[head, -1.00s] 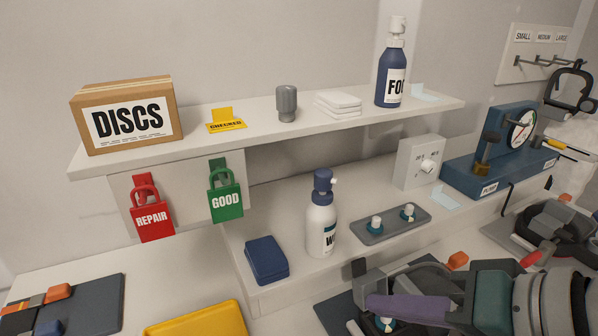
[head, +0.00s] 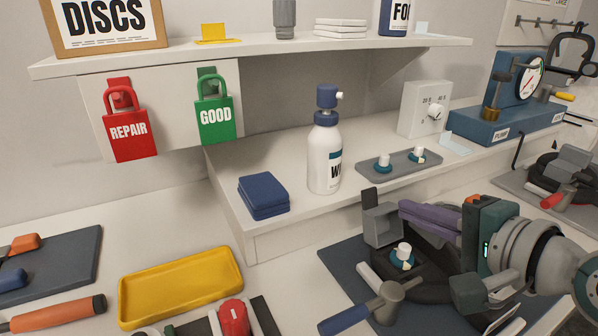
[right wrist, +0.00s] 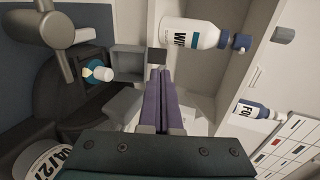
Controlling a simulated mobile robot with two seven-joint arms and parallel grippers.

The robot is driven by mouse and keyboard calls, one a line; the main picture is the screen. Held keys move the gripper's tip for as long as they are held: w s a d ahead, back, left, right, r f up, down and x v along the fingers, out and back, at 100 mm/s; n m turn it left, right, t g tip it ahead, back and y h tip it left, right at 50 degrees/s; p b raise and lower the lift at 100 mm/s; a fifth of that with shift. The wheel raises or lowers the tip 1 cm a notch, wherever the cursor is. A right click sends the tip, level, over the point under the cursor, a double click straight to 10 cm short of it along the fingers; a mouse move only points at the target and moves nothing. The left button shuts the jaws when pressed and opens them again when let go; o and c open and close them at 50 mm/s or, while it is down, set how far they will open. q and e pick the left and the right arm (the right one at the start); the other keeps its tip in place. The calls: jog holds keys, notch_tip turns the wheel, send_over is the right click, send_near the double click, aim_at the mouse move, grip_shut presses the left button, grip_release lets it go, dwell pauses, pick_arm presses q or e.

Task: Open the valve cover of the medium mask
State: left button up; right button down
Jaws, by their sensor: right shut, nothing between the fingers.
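The dark mask (head: 430,285) lies on a blue-grey mat at the lower right of the head view; no size label on it is readable. Its grey box-shaped valve cover (head: 381,224) stands raised, and the white-topped, teal-based valve (head: 402,256) is exposed beside it. In the right wrist view the cover (right wrist: 128,62) and valve (right wrist: 98,73) also show. My right gripper (head: 403,208) is shut and empty, its purple fingers just right of the cover in the head view. Whether they touch it is unclear. My left gripper is out of view.
A white spray bottle (head: 324,160) and a grey tray (head: 390,170) with two valve parts stand on the ledge behind. Another mask (head: 560,180) is at far right. A yellow tray (head: 180,287) lies left.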

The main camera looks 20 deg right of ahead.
aim_at(370, 197)
jog(key=b+x, duration=0.1)
jog(key=x, duration=0.5)
jog(key=shift+w+f, duration=0.15)
jog(key=shift+w, duration=0.2)
jog(key=w+g+p, duration=0.1)
jog(key=p, duration=0.1)
jog(key=shift+r+p, duration=0.25)
jog(key=shift+p, duration=0.05)
jog(key=shift+w+a+f, duration=0.1)
jog(key=shift+w+f, duration=0.1)
jog(key=shift+f, duration=0.25)
jog(key=shift+w+f+b, duration=0.1)
jog(key=shift+w+b, duration=0.05)
jog(key=shift+b, duration=0.3)
